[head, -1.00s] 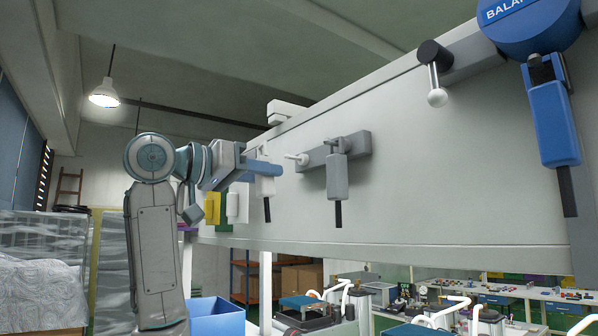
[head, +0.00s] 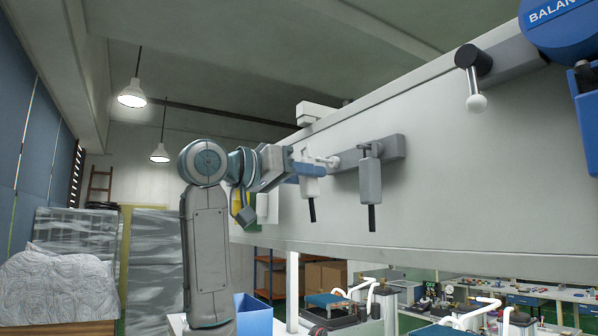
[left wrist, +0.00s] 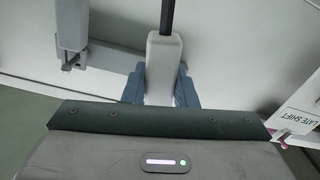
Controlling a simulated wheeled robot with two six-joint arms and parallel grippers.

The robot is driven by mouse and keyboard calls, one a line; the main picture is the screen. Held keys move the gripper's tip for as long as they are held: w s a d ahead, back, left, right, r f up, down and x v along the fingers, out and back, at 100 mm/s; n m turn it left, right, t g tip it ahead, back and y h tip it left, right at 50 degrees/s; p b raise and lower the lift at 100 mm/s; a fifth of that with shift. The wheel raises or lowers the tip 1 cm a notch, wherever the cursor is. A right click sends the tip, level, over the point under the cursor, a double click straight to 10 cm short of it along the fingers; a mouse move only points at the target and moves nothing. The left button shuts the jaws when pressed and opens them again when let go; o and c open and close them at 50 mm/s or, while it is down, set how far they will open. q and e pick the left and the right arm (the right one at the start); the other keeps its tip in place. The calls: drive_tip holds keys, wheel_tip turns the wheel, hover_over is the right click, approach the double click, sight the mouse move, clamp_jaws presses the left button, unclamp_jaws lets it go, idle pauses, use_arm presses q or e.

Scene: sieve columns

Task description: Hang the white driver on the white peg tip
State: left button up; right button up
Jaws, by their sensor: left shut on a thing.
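My left gripper (head: 312,171) is shut on the white driver (head: 311,188), which hangs upright with its black shaft down, in front of the long pale panel. In the left wrist view the white driver (left wrist: 163,62) sits between the jaws (left wrist: 160,90), shaft toward the top edge. A peg with a whitish tip (head: 331,161) shows just right of the gripper, at the left end of a grey bracket. The gripper partly covers that area, and I cannot tell whether driver and tip touch.
A grey driver (head: 370,182) hangs on the same bracket (head: 393,147), close right of my gripper; it also shows in the left wrist view (left wrist: 72,25). A blue balancer (head: 560,30) is at upper right. A blue bin (head: 253,315) stands below.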

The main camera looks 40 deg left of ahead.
use_arm(q)
drive_tip(key=shift+w+d, duration=0.2)
drive_tip(key=shift+w, duration=0.3)
drive_tip(key=shift+w+d, duration=0.15)
drive_tip(key=shift+w, duration=0.15)
drive_tip(key=w, duration=0.1)
drive_tip(key=w+d, duration=0.1)
drive_tip(key=w+f+p, duration=0.1)
drive_tip(key=shift+w+d, duration=0.1)
drive_tip(key=shift+d, duration=0.05)
drive_tip(key=shift+w+d+f, duration=0.1)
drive_tip(key=shift+w, duration=0.05)
use_arm(e)
drive_tip(key=shift+s+a+r, duration=0.25)
drive_tip(key=shift+s+r, duration=0.25)
drive_tip(key=shift+s, duration=0.1)
drive_tip(key=shift+d, duration=0.1)
